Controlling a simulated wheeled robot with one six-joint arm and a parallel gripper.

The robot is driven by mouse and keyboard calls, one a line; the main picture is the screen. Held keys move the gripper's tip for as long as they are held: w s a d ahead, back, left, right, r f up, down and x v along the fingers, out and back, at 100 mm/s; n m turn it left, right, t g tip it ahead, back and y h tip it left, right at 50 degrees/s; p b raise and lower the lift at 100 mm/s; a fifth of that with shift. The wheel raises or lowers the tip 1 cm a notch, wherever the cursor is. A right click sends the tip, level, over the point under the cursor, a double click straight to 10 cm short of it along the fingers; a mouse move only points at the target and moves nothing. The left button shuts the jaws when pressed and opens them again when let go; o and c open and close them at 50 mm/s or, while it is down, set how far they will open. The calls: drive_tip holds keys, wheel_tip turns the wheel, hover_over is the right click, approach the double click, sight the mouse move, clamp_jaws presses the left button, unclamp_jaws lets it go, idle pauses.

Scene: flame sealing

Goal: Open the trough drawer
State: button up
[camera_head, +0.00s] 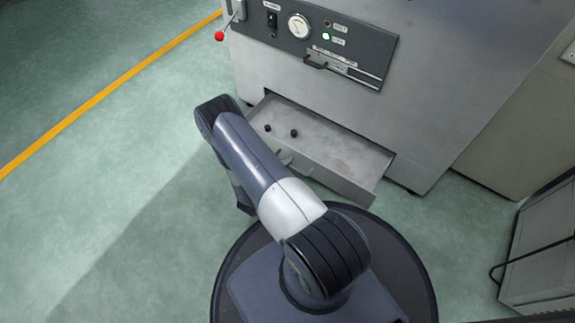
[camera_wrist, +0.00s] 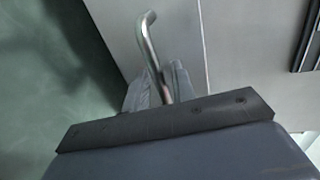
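The trough drawer (camera_head: 345,150) stands pulled out from the lower front of the grey machine in the head view. Its inside shows from above, with two small dark pieces in it. In the wrist view a bent metal bar handle (camera_wrist: 151,50) runs down between the two grey fingers of my gripper (camera_wrist: 160,90). The fingers lie close on both sides of the bar and look shut on it. In the head view my arm hides the gripper and the left part of the drawer front; a bit of the handle (camera_head: 286,160) shows beside the arm.
The grey machine (camera_head: 430,70) carries a dark panel (camera_head: 320,38) with a gauge, lamps and a small handle above the drawer. A red-knobbed lever (camera_head: 219,36) sticks out at its left. A grey cart (camera_head: 540,245) stands at the right. The green floor at left is clear.

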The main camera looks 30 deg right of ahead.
clamp_jaws()
idle(0.3)
idle(0.3)
